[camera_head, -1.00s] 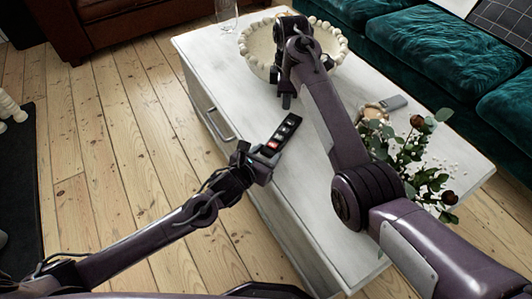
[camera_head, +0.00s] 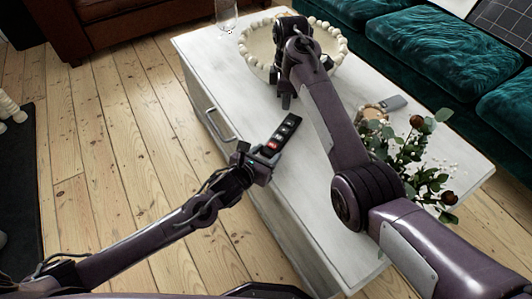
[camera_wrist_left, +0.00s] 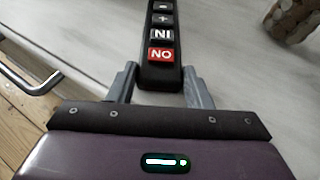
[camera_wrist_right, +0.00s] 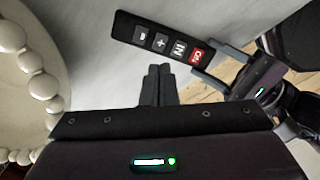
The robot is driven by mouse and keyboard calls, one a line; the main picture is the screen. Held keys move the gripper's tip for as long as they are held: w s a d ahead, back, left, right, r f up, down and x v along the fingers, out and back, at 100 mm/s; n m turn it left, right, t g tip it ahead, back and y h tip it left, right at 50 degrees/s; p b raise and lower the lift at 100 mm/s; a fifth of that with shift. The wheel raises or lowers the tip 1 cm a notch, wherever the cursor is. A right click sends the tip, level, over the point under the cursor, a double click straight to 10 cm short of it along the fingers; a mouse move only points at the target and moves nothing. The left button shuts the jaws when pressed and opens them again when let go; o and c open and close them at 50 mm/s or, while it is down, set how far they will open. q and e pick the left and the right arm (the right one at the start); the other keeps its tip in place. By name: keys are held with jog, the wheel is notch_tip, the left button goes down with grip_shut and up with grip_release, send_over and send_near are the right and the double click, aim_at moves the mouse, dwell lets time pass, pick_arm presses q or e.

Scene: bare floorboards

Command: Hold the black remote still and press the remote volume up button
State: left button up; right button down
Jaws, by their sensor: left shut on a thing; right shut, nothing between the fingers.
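The black remote (camera_head: 285,131) is held by its near end over the front edge of the white table. My left gripper (camera_wrist_left: 160,85) is shut on it, beside the red button. In the left wrist view the plus button (camera_wrist_left: 164,19) lies between a minus button (camera_wrist_left: 164,5) and a dark lettered button (camera_wrist_left: 162,35). The remote also shows in the right wrist view (camera_wrist_right: 122,27), with its plus button (camera_wrist_right: 160,41) facing up. My right gripper (camera_wrist_right: 158,85) is shut and empty, apart from the remote. In the head view it (camera_head: 286,101) is just beyond the remote's far end.
A white bowl with a beaded rim (camera_head: 338,62) stands close behind my right gripper. A plant (camera_head: 415,160) and a small grey object (camera_head: 394,103) are on the right of the white table (camera_head: 310,215). A glass (camera_head: 227,15) stands at the back left.

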jog(key=a+m+t+y, duration=0.1)
jog(key=a+m+t, duration=0.4)
jog(key=a+m, duration=0.1)
jog(key=r+m+t+y, duration=0.1)
jog(key=m+t, duration=0.3)
jog(key=m, duration=1.5)
send_over(284, 134)
jog(key=shift+n, duration=0.3)
jog(key=shift+f, duration=4.35)
jog(key=shift+f, duration=0.4)
